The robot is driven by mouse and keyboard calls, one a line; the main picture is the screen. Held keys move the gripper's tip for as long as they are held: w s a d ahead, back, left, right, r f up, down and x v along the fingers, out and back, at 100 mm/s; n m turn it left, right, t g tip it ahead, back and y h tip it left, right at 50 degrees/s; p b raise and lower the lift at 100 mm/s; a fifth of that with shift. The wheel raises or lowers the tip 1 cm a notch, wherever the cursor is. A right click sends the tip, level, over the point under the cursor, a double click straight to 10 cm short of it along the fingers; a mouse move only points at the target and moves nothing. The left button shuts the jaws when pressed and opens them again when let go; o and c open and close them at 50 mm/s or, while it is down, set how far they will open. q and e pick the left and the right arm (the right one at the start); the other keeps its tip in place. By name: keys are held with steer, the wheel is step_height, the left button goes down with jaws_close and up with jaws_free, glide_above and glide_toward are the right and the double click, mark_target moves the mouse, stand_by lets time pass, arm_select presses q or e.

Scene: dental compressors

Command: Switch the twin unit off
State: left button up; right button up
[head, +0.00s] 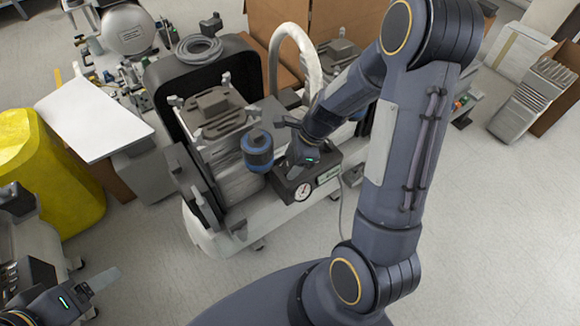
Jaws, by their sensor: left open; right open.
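The compressor that appears to be the twin unit stands in the middle on a pale wheeled base (270,220), with a grey finned motor head (215,112) and a second similar head behind. A dark control box (307,178) on its front carries a round white gauge (303,192) and a small green-lit label. My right gripper (287,145) is open just above and behind this box, beside a blue-banded cylinder (258,150). I cannot tell whether it touches the box, and no switch is clearly visible. My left gripper (88,290) is open at the lower left, away from the unit.
A yellow container (45,175) and a white board (92,117) are at left. Cardboard boxes (280,22) and other compressors stand behind. A crate of grey parts (540,90) is at right. The floor (490,230) at lower right is clear.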

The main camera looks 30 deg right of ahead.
steer(key=shift+x, duration=0.9)
steer(key=c, duration=1)
steer(key=shift+r, duration=0.1)
steer(key=n+g+p, duration=0.1)
steer(key=n, duration=0.1)
steer(key=shift+n+y, duration=0.3)
steer(key=shift+n, duration=0.1)
steer(key=shift+w+n+g+p, duration=0.15)
steer(key=shift+n+g+p, duration=0.45)
steer(key=shift+n+p, duration=0.65)
steer(key=shift+n, duration=0.35)
